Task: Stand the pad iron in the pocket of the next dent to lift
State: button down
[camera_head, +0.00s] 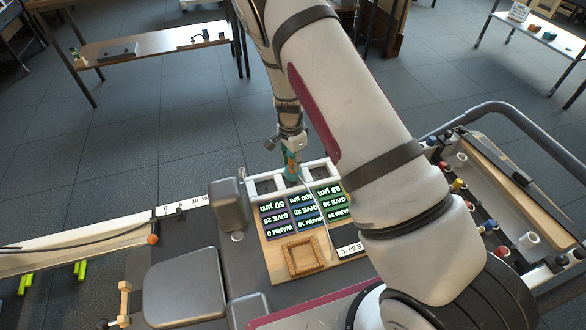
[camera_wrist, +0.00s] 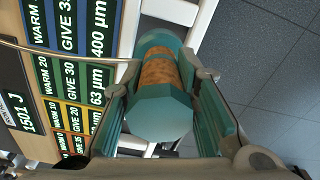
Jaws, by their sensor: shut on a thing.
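My gripper (camera_head: 291,162) is shut on the teal pad iron (camera_wrist: 160,113), which has a brown, cork-like band round its middle. In the wrist view the iron lies between the two fingers (camera_wrist: 170,105), its flat teal end towards the camera. In the head view the iron (camera_head: 292,170) is at the white pocket rack (camera_head: 263,197), over or at its middle part. I cannot tell whether its lower end is inside a pocket. My arm hides part of the right side.
An empty square wooden frame (camera_head: 303,257) lies on the board before the panels. A grey upright block (camera_head: 230,206) stands left of the rack. A label (camera_head: 350,250) and a thin rod are on the right. A railed tray of small parts (camera_head: 500,215) is further right.

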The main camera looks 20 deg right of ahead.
aim_at(290, 175)
jog(key=shift+f+b, duration=0.5)
jog(key=shift+f, duration=1.15)
jog(key=shift+f, duration=0.2)
jog(key=c, duration=1.2)
grip_release()
jog(key=shift+c, duration=0.2)
